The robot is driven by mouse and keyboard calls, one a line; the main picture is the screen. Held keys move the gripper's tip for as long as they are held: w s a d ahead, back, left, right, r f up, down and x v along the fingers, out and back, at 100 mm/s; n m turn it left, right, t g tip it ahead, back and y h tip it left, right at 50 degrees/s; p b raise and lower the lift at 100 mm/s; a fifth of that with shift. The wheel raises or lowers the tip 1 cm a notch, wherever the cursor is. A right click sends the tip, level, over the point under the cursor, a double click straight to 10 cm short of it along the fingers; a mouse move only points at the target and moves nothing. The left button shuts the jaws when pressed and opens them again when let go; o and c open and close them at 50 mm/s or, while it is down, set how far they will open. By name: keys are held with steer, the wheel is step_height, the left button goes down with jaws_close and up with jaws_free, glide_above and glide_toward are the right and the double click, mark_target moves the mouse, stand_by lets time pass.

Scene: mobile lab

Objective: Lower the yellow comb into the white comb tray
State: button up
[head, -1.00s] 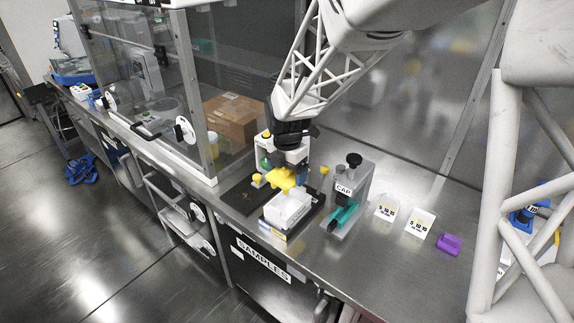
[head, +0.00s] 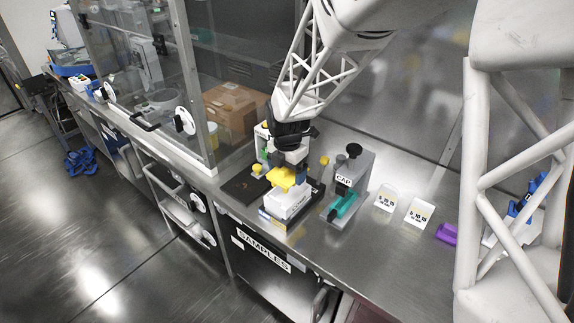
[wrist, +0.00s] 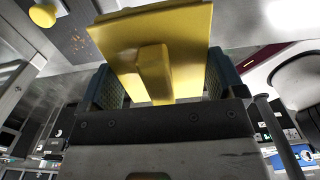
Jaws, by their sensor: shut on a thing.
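The yellow comb (head: 283,177) is held in my gripper (head: 291,163) over the white comb tray (head: 288,201). In the wrist view the comb (wrist: 155,50) fills the upper middle, its handle between the two finger pads of my gripper (wrist: 155,90). My gripper is shut on the comb. The tray is a white box on a dark base on the steel bench. The comb hides the back part of the tray in the head view. I cannot tell whether the comb's lower edge is inside the tray.
A grey device marked CAP (head: 348,175) with a teal part stands just right of the tray. A dark pad (head: 243,187) lies to its left. Two small label cards (head: 386,198) and a purple block (head: 447,233) are farther right. A glass-fronted enclosure (head: 150,80) stands at the left.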

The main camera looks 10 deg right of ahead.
steer(key=shift+f, duration=1.15)
steer(key=shift+f, duration=2.15)
stand_by(1.6)
steer(key=o, duration=0.7)
steer(key=shift+c, duration=0.2)
steer(key=shift+r, duration=3.9)
